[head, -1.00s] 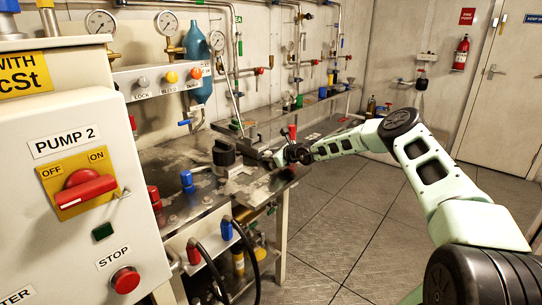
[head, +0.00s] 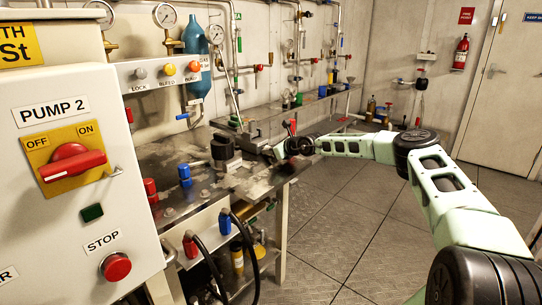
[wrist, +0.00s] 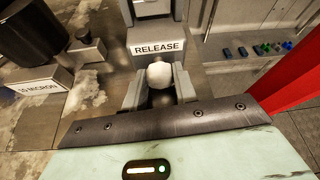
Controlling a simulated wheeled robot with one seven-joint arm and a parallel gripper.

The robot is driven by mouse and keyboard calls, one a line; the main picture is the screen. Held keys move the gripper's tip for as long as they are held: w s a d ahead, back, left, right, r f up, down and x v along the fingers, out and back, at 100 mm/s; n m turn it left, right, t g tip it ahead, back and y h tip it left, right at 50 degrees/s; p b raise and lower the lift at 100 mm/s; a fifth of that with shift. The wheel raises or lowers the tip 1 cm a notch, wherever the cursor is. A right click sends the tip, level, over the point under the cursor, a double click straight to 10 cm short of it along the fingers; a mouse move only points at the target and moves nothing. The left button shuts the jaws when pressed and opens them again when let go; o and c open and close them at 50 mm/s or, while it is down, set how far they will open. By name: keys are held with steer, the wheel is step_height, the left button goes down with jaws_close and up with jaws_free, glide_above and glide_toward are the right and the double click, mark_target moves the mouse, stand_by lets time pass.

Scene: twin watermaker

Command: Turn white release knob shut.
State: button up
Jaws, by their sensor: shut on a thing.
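The white release knob (wrist: 159,75) is a small round ball in the wrist view, just below a label reading RELEASE (wrist: 157,48). My gripper (wrist: 159,88) is shut on the knob, with one grey finger on each side of it. The knob's lower part and stem are partly hidden between the fingers. In the head view my gripper (head: 281,150) is at the right end of the metal workbench (head: 235,190). The knob itself cannot be made out there.
A black cylinder (wrist: 32,32) and a 10 MICRON label (wrist: 38,85) are left of my gripper. A red surface (wrist: 296,70) rises close on the right. The PUMP 2 cabinet (head: 75,235) stands at the near left. The floor (head: 335,235) right of the bench is clear.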

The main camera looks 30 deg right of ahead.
steer(key=shift+a+f+y+b, duration=0.3)
steer(key=shift+a+f+b, duration=0.1)
steer(key=shift+b, duration=0.1)
steer(key=shift+d+r+m+y+b, duration=0.1)
steer(key=shift+m+y+b, duration=0.4)
steer(key=shift+m+b, duration=0.35)
steer(key=shift+r+g, duration=0.15)
steer(key=shift+g, duration=0.15)
steer(key=shift+d, duration=0.1)
steer(key=o, duration=0.7)
steer(key=shift+r, duration=0.1)
steer(key=shift+d, duration=0.1)
steer(key=shift+d+r, duration=0.1)
steer(key=shift+d, duration=0.05)
steer(key=v, duration=1.7)
